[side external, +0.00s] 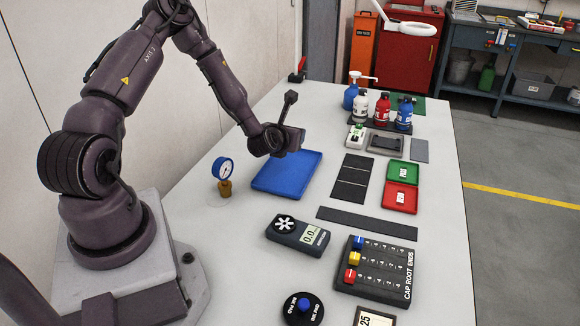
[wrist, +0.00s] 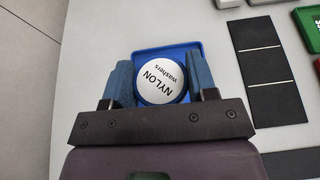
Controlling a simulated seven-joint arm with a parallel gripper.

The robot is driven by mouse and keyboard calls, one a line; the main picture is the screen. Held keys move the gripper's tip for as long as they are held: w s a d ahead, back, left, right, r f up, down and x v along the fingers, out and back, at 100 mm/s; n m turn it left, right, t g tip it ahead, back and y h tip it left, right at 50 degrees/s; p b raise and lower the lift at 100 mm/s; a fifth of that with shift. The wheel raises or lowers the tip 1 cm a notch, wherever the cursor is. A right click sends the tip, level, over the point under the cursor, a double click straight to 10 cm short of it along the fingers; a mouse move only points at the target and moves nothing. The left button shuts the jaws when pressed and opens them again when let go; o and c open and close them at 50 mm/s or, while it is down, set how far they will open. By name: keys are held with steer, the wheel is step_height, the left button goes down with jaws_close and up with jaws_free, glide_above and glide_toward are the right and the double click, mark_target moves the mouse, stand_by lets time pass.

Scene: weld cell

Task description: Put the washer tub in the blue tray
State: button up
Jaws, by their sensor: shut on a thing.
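The washer tub (wrist: 160,80) is round with a white lid reading "NYLON washers" and a dark blue side. My gripper (wrist: 160,84) is shut on it, one finger on each side, in the wrist view. In the side external view my gripper (side external: 288,142) is over the far part of the blue tray (side external: 285,175); the tub cannot be made out there. In the wrist view the blue tray (wrist: 190,48) shows behind and below the tub. Whether the tub touches the tray cannot be told.
A pressure gauge (side external: 223,170) stands left of the tray. An anemometer (side external: 298,233) lies in front of it. Black mats (side external: 352,178) lie to the right, then a green tray (side external: 404,172) and a red tray (side external: 400,198). Several bottles (side external: 382,108) stand at the back.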

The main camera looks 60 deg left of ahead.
mark_target(289, 171)
step_height(289, 171, down, 8)
steer(key=shift+s+a+r, duration=0.1)
steer(key=shift+r, duration=0.05)
stand_by(0.4)
steer(key=shift+f, duration=0.2)
steer(key=o, duration=0.9)
steer(key=shift+r, duration=0.1)
